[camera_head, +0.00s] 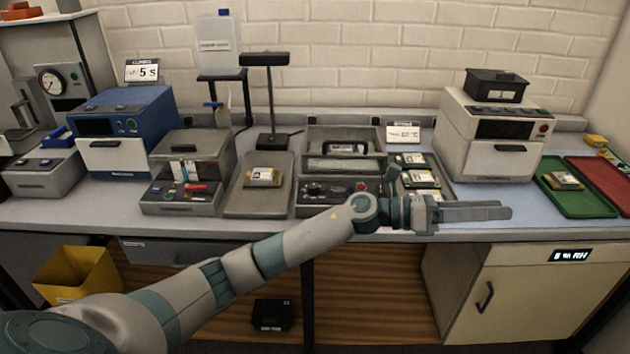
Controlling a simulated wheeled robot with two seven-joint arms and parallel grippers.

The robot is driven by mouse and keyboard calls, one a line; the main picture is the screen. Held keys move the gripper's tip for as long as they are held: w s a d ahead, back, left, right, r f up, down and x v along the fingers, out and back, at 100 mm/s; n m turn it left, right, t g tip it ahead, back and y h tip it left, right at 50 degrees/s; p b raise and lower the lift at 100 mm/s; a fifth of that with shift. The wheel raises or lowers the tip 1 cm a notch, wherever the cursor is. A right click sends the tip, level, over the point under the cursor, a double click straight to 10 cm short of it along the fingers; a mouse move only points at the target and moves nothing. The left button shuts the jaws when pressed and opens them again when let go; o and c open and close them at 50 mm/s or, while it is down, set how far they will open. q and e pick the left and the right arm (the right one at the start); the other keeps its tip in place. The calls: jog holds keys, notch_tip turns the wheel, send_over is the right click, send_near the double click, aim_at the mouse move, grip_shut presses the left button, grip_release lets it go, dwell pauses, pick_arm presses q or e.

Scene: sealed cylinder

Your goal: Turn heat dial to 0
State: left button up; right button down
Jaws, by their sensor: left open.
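The grey machine (338,197) with a hinged upper part stands at the middle of the bench. Its front panel has a dark knob (315,188) at the left and a red button (361,186) at the right. The knob looks like the heat dial, but its marks and setting are too small to read. My left gripper (508,212) is open and empty, pointing right over the bench's front edge, well to the right of the knob and apart from it. My left forearm passes just in front of the machine's lower right corner. My right gripper is not in view.
Packaged boards (420,179) lie right of the machine, behind my wrist. A grey scale-like plate (243,200) is left of it. A white oven-like box (492,140) and green tray (578,195) stand at the right. A blue machine (128,130) stands left.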

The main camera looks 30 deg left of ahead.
pick_arm(q)
jog(key=w+a+f+m+g+y, duration=0.1)
jog(key=w+a+m+g+y, duration=0.2)
jog(key=a+m+y, duration=0.45)
jog(key=w+a+f+m+g+y, duration=0.2)
jog(key=a+m+g+y, duration=0.15)
jog(key=a, duration=0.65)
jog(key=s+a+r+y, duration=0.1)
jog(key=a+r+y, duration=0.3)
jog(key=a, duration=0.7)
jog(key=s+a+r+y, duration=0.1)
jog(key=a+r+y, duration=0.2)
jog(key=a, duration=0.9)
notch_tip(320, 180, up, 4)
jog(key=shift+s+f+g+y, duration=0.25)
jog(key=shift+g+y, duration=0.1)
jog(key=shift+y, duration=0.05)
